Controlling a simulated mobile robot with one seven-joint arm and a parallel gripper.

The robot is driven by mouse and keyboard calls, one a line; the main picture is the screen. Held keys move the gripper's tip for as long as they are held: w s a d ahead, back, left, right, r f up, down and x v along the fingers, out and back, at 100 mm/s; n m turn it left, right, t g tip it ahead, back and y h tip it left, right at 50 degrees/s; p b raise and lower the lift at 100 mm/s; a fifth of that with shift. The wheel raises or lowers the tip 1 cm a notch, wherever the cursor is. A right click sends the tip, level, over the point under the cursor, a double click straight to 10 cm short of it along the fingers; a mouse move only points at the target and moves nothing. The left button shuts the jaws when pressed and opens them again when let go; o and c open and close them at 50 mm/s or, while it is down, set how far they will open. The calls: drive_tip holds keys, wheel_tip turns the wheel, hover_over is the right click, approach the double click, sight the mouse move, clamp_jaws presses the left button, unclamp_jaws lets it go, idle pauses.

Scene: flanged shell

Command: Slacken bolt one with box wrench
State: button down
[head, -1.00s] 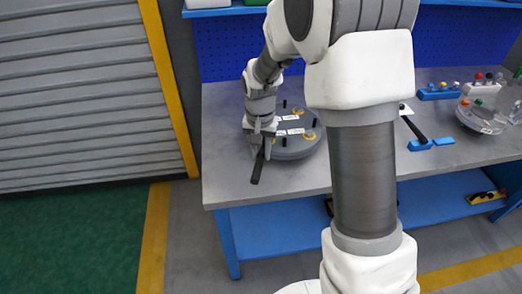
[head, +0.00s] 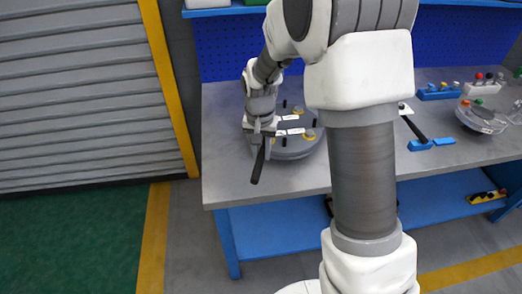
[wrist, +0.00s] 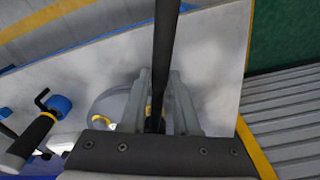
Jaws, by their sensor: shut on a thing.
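The flanged shell (head: 290,150) is a round grey body on the bench, with yellow-ringed bolts (head: 309,134), black upright pins and white labels on top. My gripper (head: 262,149) is over its left front side. It is shut on the black handle of the box wrench (head: 257,172), whose free end sticks out toward the bench's front edge. In the wrist view the handle (wrist: 166,40) runs up between the fingers of my gripper (wrist: 160,85). The wrench's head and the bolt under it are hidden by my gripper. I cannot tell which bolt is bolt one.
The grey bench (head: 226,130) has clear room left of the shell. To the right lie a black-handled tool with blue parts (head: 420,140), a clear round container (head: 482,115) and racks of coloured pieces (head: 438,92). A blue pegboard (head: 225,50) stands behind.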

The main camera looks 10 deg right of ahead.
drive_tip(key=shift+f+b, duration=1)
drive_tip(key=shift+f, duration=0.3)
drive_tip(key=shift+d, duration=0.1)
drive_tip(key=d+n+p, duration=0.2)
drive_tip(key=d+n, duration=0.7)
drive_tip(key=d, duration=0.1)
drive_tip(key=shift+f+y, duration=0.2)
drive_tip(key=shift+y, duration=0.2)
idle(0.5)
drive_tip(key=shift+w, duration=0.1)
